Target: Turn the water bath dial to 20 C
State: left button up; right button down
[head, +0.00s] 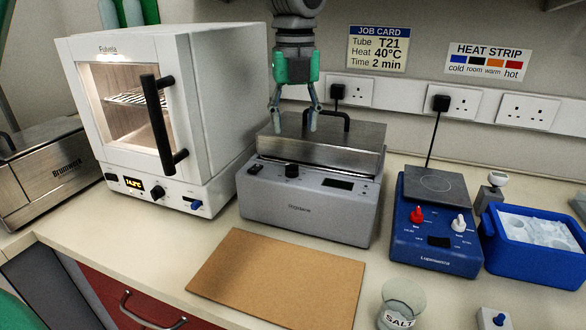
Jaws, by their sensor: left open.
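The water bath (300,207) is a grey box with a closed metal lid (345,142) and a black lid handle (347,122). Its dial (292,171) is a small black knob on the front panel; its setting is too small to read. My left gripper (293,129) is open, pointing down over the lid, above and behind the dial. Its fingertips are by the left end of the handle; I cannot tell whether they touch it. My right gripper is out of view.
A white oven (215,115) with a black door handle stands close on the left. A blue hotplate (430,245) and a blue ice box (530,265) are on the right. A brown board (275,278) lies in front. A salt jar (402,303) stands at the front edge.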

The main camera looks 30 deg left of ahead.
aim_at(292, 164)
pick_arm(q)
jog(key=f, duration=0.3)
jog(key=f+b, duration=0.1)
jog(key=f, duration=0.2)
jog(key=a+f, duration=0.1)
jog(key=f, duration=0.2)
jog(key=shift+a+f, duration=0.1)
jog(key=shift+f, duration=0.05)
jog(key=shift+d, duration=0.4)
grip_shut()
jog(key=shift+a, duration=0.15)
